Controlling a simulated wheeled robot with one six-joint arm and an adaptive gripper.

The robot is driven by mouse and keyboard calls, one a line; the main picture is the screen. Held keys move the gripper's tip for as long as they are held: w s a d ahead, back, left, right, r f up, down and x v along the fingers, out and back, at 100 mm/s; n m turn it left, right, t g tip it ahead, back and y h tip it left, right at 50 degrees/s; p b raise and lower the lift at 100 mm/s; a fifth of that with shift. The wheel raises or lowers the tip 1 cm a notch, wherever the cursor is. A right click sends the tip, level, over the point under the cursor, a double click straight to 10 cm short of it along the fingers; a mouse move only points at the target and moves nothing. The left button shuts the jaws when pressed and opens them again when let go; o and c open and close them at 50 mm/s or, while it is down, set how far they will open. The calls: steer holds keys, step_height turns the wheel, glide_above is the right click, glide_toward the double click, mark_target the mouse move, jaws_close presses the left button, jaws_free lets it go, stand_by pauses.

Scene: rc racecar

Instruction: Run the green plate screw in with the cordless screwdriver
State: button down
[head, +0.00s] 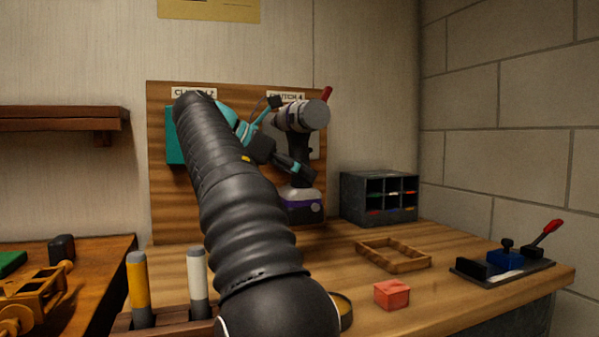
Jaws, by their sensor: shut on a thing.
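The cordless screwdriver (302,195) is grey with a purple band at its base. It is upright in front of the wooden board (235,210), below the "CLUTCH 4" label. My gripper (290,163) is at its handle and shut on it. I cannot tell whether the screwdriver still touches the board or a holder. My arm hides part of the board and bench. A yellow-orange car chassis (32,300) is on the left bench, cut off by the frame edge. A green flat piece (11,262) lies behind it. I cannot make out the green plate screw.
A teal panel (174,135) is on the board's left. The right bench holds a grey sorter (352,207), an empty wooden frame (393,264), a red block (391,294) and a red-handled fixture (510,268). Yellow (138,285) and white (197,270) cylinders stand in a front rack.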

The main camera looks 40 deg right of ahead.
steer(key=shift+w+d, duration=0.2)
steer(key=shift+w, duration=0.35)
stand_by(1.3)
steer(key=shift+s+a+b, duration=0.2)
steer(key=shift+s+b, duration=0.05)
steer(key=shift+s, duration=0.55)
steer(key=shift+s+a+b, duration=0.25)
steer(key=shift+s, duration=0.55)
steer(key=shift+s+a+b, duration=0.2)
steer(key=shift+s+b, duration=0.05)
steer(key=shift+s, duration=0.55)
